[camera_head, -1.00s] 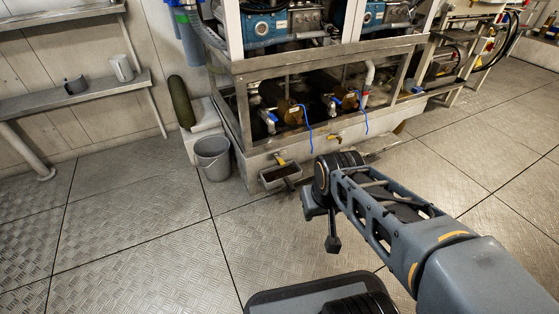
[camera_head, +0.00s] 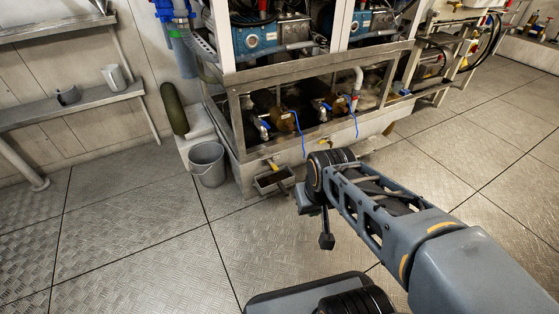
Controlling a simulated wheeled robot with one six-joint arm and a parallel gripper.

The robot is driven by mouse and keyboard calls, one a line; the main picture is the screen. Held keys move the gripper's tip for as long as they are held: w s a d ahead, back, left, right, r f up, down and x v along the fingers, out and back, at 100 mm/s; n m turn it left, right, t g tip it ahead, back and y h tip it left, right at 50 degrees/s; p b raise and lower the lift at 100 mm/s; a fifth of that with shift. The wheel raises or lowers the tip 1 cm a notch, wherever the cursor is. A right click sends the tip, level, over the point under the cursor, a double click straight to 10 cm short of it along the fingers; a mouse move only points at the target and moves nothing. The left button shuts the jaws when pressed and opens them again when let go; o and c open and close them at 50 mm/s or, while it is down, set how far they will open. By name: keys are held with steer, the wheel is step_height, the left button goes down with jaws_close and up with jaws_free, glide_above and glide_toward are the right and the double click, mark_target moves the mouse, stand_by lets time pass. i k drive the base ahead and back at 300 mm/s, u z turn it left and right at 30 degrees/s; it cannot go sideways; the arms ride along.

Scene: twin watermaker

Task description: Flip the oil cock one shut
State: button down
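Two small cocks with yellow handles sit low on the front of the machine frame. The left one (camera_head: 272,163) is above a small grey drip tray (camera_head: 274,182); the right one (camera_head: 325,141) is beyond my wrist. I cannot tell which is oil cock one, and they are too small to read the handle positions surely. My arm reaches in from the lower right. My gripper (camera_head: 326,241) seems to be the dark end hanging below the wrist, in front of and below the tray, apart from both cocks. Its fingers cannot be made out.
A grey bucket (camera_head: 207,164) stands left of the tray. Blue-handled valves (camera_head: 264,126) and pumps sit inside the metal frame (camera_head: 236,125) above. A shelf (camera_head: 75,106) with mugs is at the left. The plated floor (camera_head: 130,230) in front is clear.

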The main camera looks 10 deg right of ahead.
mark_target(274, 167)
steer(key=u, duration=0.7)
steer(key=i, duration=1.25)
steer(key=z, duration=0.55)
